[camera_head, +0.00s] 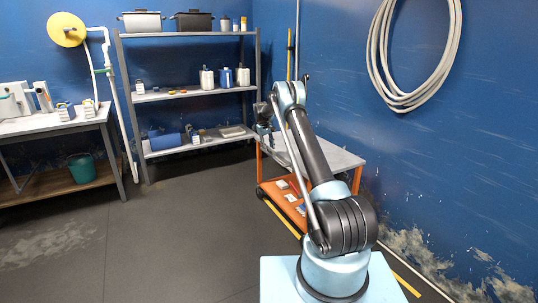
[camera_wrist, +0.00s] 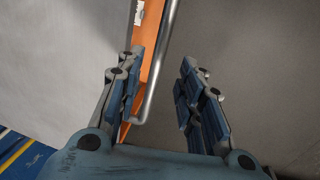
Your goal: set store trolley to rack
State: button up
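The trolley, with a grey top (camera_head: 338,157) and orange frame and lower shelf (camera_head: 284,199), stands by the right wall, partly hidden behind my arm. The rack (camera_head: 187,96), a grey metal unit with several shelves, stands against the back wall, left of the trolley. My gripper (camera_head: 264,118) is at the trolley's far left end. In the wrist view my gripper (camera_wrist: 163,62) is open, with a bent metal handle bar (camera_wrist: 157,82) showing between its fingers, nearer the left one. I cannot tell whether a finger touches the bar.
A workbench (camera_head: 48,124) with bottles and equipment stands at the left, with a teal bucket (camera_head: 81,168) on its lower shelf. A hose coil (camera_head: 412,55) hangs on the right wall. The floor (camera_head: 165,245) in front of the rack is clear. Yellow lines run along the floor.

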notch_tip(320, 180, up, 7)
jog(key=a, duration=0.1)
jog(key=shift+s+a, duration=0.2)
jog(key=shift+s, duration=0.1)
jog(key=s+d+r+m, duration=0.1)
jog(key=s+d+r, duration=0.4)
jog(key=s+r, duration=0.65)
jog(key=s+d+r+m, duration=0.1)
jog(key=s+d+r, duration=0.3)
jog(key=s+r, duration=0.75)
jog(key=s+d+r+y, duration=0.1)
jog(key=s+d+r, duration=0.15)
jog(key=s, duration=1.05)
jog(key=s+d+f+m+t, duration=0.1)
jog(key=s+d+f, duration=0.1)
jog(key=s, duration=1)
jog(key=s+d+f+m, duration=0.1)
jog(key=s+d+f, duration=0.1)
jog(key=s, duration=1)
jog(key=s+d+f+m+y, duration=0.1)
jog(key=s+f, duration=1.3)
jog(key=s, duration=0.3)
jog(key=shift+s+d, duration=0.2)
